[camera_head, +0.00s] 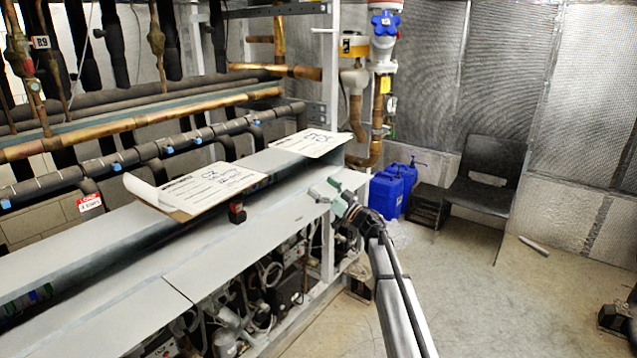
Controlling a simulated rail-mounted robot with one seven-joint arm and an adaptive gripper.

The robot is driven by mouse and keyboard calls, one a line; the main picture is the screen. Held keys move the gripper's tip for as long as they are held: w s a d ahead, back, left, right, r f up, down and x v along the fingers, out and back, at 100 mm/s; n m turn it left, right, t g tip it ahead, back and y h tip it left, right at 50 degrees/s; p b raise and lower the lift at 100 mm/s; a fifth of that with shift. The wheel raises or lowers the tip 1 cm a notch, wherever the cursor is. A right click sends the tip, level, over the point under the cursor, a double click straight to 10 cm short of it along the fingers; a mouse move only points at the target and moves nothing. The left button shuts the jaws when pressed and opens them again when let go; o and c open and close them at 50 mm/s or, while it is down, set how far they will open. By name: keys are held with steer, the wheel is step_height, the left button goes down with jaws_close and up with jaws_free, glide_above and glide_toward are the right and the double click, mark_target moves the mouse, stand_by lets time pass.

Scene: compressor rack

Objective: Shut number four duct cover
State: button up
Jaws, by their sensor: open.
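A long grey duct (75,262) runs along the rack from lower left to the middle. Flat grey cover panels lie along its front side, a near one (95,325) and a farther one (255,245), with a dark gap behind them. I see no number that marks cover four. My gripper (325,190) is open and empty at the far right end of the farther panel, with its fingers over or just above the panel's edge. I cannot tell whether they touch it. My arm comes up from the lower right.
Two white handwritten sheets (205,186) (312,142) lie on the duct. A small dark red-topped block (237,212) stands at the gap. Pipes (130,122) run behind. Blue containers (386,195) and a black chair (484,182) stand right. The floor (500,300) is mostly clear.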

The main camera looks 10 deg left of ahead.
steer(key=shift+w+a+r, duration=0.2)
steer(key=shift+w+a, duration=0.05)
steer(key=shift+a, duration=0.15)
jaws_close()
jaws_free()
stand_by(0.4)
steer(key=v, duration=1.2)
